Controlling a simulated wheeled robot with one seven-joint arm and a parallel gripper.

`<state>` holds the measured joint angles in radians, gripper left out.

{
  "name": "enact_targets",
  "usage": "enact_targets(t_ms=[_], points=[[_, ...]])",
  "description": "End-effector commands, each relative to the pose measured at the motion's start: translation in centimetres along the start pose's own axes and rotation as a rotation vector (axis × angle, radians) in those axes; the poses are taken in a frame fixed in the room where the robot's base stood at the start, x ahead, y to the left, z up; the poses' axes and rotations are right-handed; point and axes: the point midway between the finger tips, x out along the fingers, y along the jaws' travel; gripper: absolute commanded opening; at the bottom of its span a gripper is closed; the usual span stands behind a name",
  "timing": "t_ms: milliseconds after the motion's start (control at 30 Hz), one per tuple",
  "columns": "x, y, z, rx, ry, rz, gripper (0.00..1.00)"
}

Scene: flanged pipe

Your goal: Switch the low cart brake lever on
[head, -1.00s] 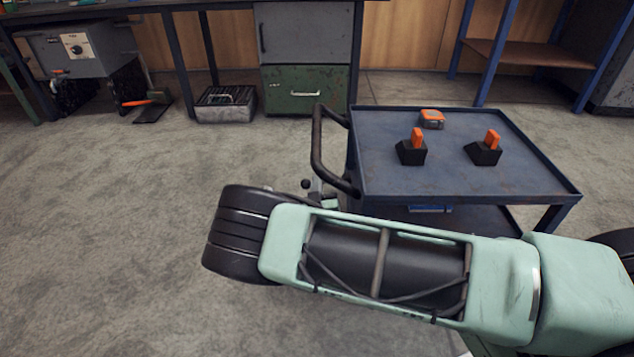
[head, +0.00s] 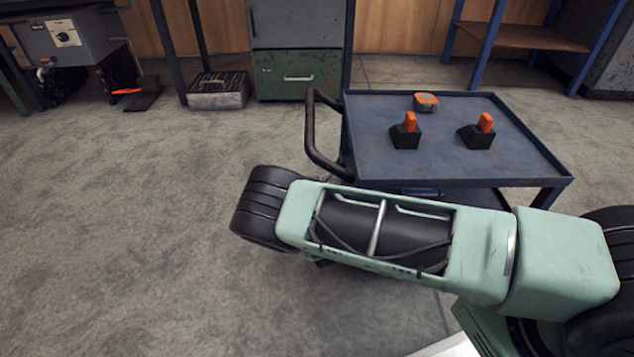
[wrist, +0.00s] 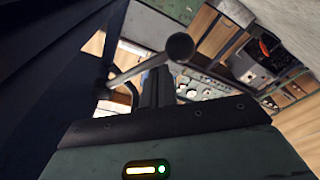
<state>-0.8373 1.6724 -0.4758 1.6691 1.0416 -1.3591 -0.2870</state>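The low cart's brake lever shows in the wrist view as a pale metal rod with a dark round knob (wrist: 180,47). The rod slants from the knob down to a pivot at the left. My gripper's dark fingers (wrist: 157,86) stand together at the middle, shut with nothing visible between them. The rod passes close to their tips; I cannot tell whether they touch. In the head view the cart (head: 370,165) stands beyond my arm. The lever and gripper are hidden there behind my arm.
The cart top holds an orange tape measure (head: 426,102) and two black blocks with orange tabs, the left block (head: 405,138) and the right block (head: 477,137). The cart's push handle (head: 310,135) juts out left. Open floor (head: 130,220) lies to the left.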

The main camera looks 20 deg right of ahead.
Motion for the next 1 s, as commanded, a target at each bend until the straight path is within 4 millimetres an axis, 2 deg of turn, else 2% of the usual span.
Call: enact_targets(t_ms=[767,1000], points=[[-0.1,0.1,0.8,0.0,-0.005,-0.001,0.0],[1.2,0.5,-0.1,0.002,-0.004,0.003,0.0]])
